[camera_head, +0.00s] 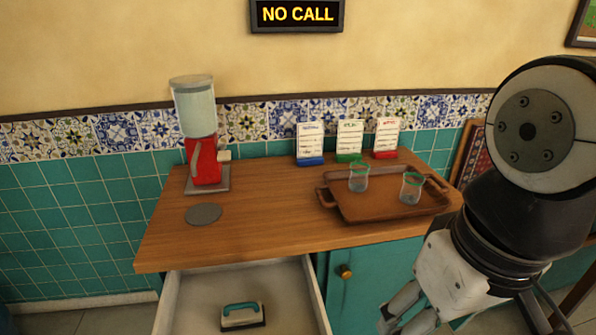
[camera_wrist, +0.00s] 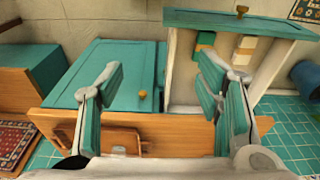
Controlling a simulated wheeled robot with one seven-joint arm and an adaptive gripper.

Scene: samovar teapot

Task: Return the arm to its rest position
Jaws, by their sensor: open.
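My gripper (camera_head: 405,312) hangs at the lower right of the head view, in front of the cabinet's teal door and apart from the counter. In the wrist view my gripper (camera_wrist: 160,85) has its two fingers spread wide with nothing between them. The wooden counter (camera_head: 270,220) is to its left and behind it in the head view. My arm covers part of the right side of the head view.
An open drawer (camera_head: 180,300) juts out below the counter, with a green-handled block (camera_head: 243,316) inside. A red dispenser (camera_head: 203,155) stands at the back left. A brown tray (camera_head: 350,212) holds two glasses (camera_head: 358,178). Three cards (camera_head: 349,140) stand behind.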

